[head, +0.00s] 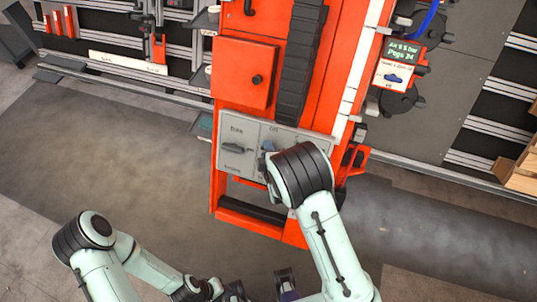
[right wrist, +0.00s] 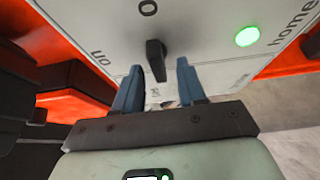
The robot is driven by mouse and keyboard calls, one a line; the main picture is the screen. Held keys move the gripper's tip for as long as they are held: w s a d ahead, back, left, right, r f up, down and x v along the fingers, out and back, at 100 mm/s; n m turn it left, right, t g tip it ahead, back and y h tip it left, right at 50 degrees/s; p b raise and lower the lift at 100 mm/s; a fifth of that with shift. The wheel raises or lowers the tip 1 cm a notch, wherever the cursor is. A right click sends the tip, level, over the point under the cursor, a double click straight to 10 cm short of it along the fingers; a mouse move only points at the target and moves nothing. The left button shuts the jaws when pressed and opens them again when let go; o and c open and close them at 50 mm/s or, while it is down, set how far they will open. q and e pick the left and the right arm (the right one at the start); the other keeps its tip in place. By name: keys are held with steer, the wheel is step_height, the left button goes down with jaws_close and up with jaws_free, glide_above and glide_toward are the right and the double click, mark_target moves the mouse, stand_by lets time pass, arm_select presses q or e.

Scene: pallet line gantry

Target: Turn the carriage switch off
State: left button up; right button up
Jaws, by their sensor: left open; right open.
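The grey switch panel (head: 238,158) is on the front of the red carriage. A black switch knob (right wrist: 155,60) shows in the right wrist view, with a round "0" mark above it and "on" lettering at its left. The knob stands roughly upright in that picture. My right gripper (right wrist: 158,84) is open, its blue fingertips on either side of the knob's lower end; contact cannot be told. In the head view its blue fingertip (head: 268,147) shows at the panel, the rest behind my forearm. My left gripper (head: 236,290) is low at the bottom edge, away from the panel.
A green lamp (right wrist: 247,36) beside "home" is lit on the panel. Another dark knob (head: 235,147) is at the panel's left. A red box (head: 243,75) sits above it. Wooden crates (head: 522,170) stand at the right edge. The floor left of the carriage is clear.

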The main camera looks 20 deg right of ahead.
steer(key=v, duration=1.3)
steer(key=shift+s, duration=0.15)
